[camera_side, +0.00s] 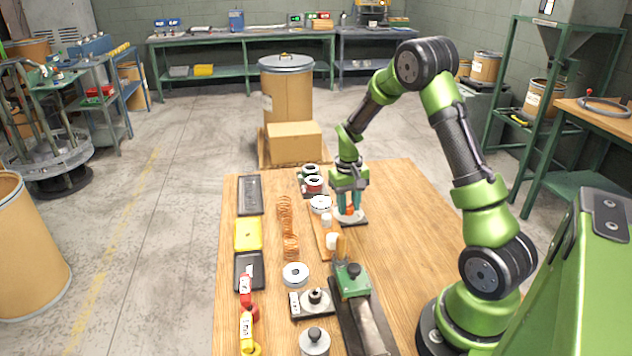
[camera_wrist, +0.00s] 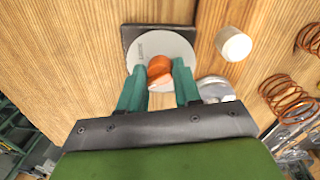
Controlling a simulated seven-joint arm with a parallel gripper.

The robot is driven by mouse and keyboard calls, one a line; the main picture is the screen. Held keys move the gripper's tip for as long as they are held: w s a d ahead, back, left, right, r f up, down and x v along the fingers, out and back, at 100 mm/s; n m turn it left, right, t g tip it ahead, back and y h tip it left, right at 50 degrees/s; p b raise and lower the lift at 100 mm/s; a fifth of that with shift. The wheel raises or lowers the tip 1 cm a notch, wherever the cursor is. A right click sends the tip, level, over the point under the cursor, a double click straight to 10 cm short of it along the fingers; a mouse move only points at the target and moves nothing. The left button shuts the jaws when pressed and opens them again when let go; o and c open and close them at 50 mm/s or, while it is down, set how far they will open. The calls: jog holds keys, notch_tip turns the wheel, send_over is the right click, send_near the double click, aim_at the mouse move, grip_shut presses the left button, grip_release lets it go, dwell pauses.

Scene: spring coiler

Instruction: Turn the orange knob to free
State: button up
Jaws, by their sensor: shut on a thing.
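The orange knob (camera_wrist: 159,68) stands on a pale round dial on a dark square base (camera_wrist: 131,36). In the side view the knob (camera_side: 349,210) shows only as a small orange patch under my gripper. My gripper (camera_wrist: 160,82) reaches down over the dial, with one teal finger on each side of the knob, and it is shut on the knob. A pale wedge-shaped part shows on the near side of the knob between the fingers. The dial's markings are too small to read.
A white cylinder (camera_wrist: 233,44) stands close beside the dial. Copper coil springs (camera_side: 286,215) lie in a row to the left. A green-topped device (camera_side: 352,280) stands nearer the camera. Yellow and dark trays (camera_side: 248,235) line the table's left edge. The table's right side is mostly bare.

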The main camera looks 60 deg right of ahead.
jog(key=shift+w+a+r, duration=0.1)
jog(key=shift+w+a, duration=0.05)
jog(key=shift+w, duration=0.05)
jog(key=o, duration=0.8)
jog(key=shift+c, duration=0.2)
jog(key=shift+o, duration=1.3)
jog(key=shift+s, duration=0.1)
notch_tip(320, 180, up, 17)
jog(key=shift+w+a, duration=0.2)
jog(key=shift+a, duration=0.1)
jog(key=s+a+r+n+t, duration=0.1)
jog(key=s+a, duration=0.3)
jog(key=a, duration=0.4)
jog(key=s+a+r+t+y, duration=0.1)
jog(key=s+a+t, duration=0.3)
jog(key=a, duration=0.4)
jog(key=s+a+r+n+t+y, duration=0.1)
jog(key=s+a+r+t, duration=0.1)
jog(key=s+a, duration=0.3)
jog(key=a+r, duration=0.1)
jog(key=a, duration=0.1)
jog(key=shift+s+a+r+n+t, duration=0.3)
jog(key=shift+a, duration=0.1)
